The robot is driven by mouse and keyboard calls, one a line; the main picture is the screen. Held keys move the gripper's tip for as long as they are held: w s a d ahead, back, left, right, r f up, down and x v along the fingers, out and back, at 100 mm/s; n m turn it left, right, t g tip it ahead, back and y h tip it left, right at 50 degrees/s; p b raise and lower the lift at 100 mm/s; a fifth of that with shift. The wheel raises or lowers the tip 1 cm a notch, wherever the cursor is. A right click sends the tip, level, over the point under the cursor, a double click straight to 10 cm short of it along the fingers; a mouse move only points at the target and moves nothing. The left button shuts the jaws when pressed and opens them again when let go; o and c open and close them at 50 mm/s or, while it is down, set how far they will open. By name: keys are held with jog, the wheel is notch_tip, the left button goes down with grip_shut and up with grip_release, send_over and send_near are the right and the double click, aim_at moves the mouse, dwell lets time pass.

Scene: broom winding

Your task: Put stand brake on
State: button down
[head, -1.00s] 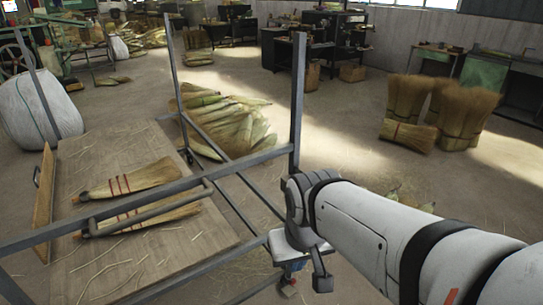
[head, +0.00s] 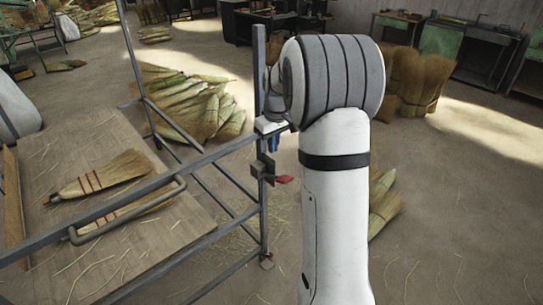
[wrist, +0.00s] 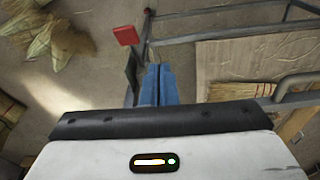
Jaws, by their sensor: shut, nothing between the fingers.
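The stand is a grey metal frame (head: 190,163) with a wooden deck (head: 150,245), on the left in the head view. A red-tipped lever (head: 284,179) sticks out to the right from a dark bracket (head: 262,168) on its near right post. My gripper (head: 273,145) is beside that post, just above the lever, with blue fingers shut and empty. In the wrist view the fingers (wrist: 158,85) point toward the frame, and the red tip (wrist: 126,34) shows beyond them to the left. I cannot tell whether they touch the lever. A caster foot (head: 266,262) is at the post's base.
Brooms (head: 100,180) lie on the deck behind a bent handle rail (head: 130,212). Straw bundles (head: 190,103) lie on the floor behind the stand, and more (head: 383,205) lie right of my arm. Floor at the right is mostly clear.

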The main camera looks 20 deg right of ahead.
jog(key=n+p, duration=0.1)
jog(key=p, duration=0.1)
send_over(282, 178)
notch_tip(282, 178, down, 4)
jog(key=shift+w, duration=0.15)
jog(key=f, duration=0.3)
jog(key=f+p, duration=0.1)
jog(key=f, duration=0.2)
jog(key=f+p, duration=0.1)
jog(key=f, duration=0.2)
jog(key=shift+w+a+f, duration=0.15)
jog(key=shift+w+f, duration=0.05)
jog(key=shift+w, duration=0.2)
jog(key=shift+s+d+f+p, duration=0.1)
jog(key=shift+s+f+p, duration=0.2)
jog(key=shift+f, duration=0.4)
jog(key=shift+s+d+f+p, duration=0.1)
jog(key=shift+s+f+p, duration=0.2)
jog(key=shift+f, duration=0.4)
jog(key=shift+s+d+f+p, duration=0.15)
jog(key=shift+f+p, duration=0.2)
jog(key=shift+f, duration=0.35)
jog(key=shift+a+f+b, duration=0.15)
jog(key=shift+b, duration=0.2)
